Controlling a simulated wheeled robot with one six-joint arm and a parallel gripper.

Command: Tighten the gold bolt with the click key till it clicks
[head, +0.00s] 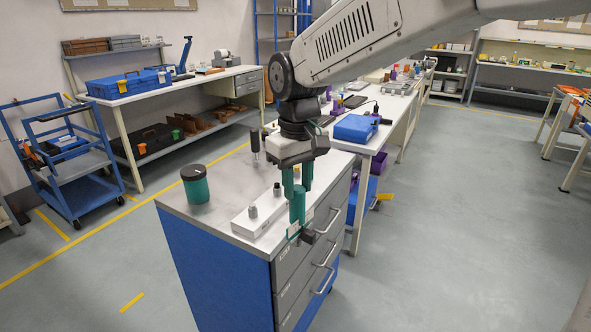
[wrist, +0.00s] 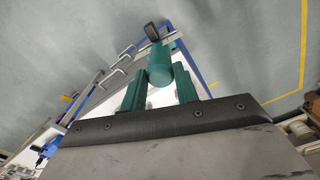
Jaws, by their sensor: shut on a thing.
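My gripper (head: 299,182) points down over the front right edge of the grey-topped cabinet (head: 226,187). Its green fingers are shut on a green tool, seemingly the click key (head: 297,207). The tool's dark end (head: 307,237) hangs low by the drawer fronts. In the wrist view the green tool (wrist: 159,72) sits between the fingers (wrist: 158,90), its dark end (wrist: 151,32) pointing away. I cannot make out a gold bolt; the gripper hides part of the block.
A green jar with a dark lid (head: 195,184) stands on the left of the cabinet top. A dark-handled upright tool (head: 255,141) stands at its back. A blue case (head: 356,128) lies on the bench behind. Floor to the right is clear.

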